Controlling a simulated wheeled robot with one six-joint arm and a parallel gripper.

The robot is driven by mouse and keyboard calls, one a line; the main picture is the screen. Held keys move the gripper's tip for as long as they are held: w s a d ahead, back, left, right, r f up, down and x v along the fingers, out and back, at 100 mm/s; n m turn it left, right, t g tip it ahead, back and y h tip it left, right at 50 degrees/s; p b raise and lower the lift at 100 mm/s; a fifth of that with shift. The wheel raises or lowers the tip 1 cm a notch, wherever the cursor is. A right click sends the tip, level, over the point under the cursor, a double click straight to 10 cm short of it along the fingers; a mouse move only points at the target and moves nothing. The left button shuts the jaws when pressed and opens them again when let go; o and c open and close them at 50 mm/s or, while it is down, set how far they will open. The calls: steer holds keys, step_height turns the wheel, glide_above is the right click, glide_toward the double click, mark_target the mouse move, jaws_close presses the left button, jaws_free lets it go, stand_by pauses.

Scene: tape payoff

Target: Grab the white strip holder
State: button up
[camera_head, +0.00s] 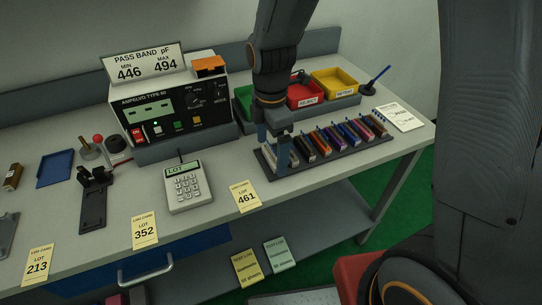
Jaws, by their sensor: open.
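A dark rack (268,166) on the bench's right half holds a row of slim strip holders in several colours, among them a brown one (319,143). At the rack's left end a pale, whitish holder (292,157) shows partly, right at my gripper; it looks like the white strip holder. My gripper (273,160) points down over this end with its fingers apart, one on the left and one on the right. The fingers hide part of the holder. I cannot tell whether they touch it.
Behind the rack stand a green, a red (304,92) and a yellow bin (335,82). A black meter (172,112) with a sign is at left. A keypad (188,187) and lot cards (245,195) lie in front. A pen stand (368,88) is at the back right.

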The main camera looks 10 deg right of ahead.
steer(key=c, duration=1.2)
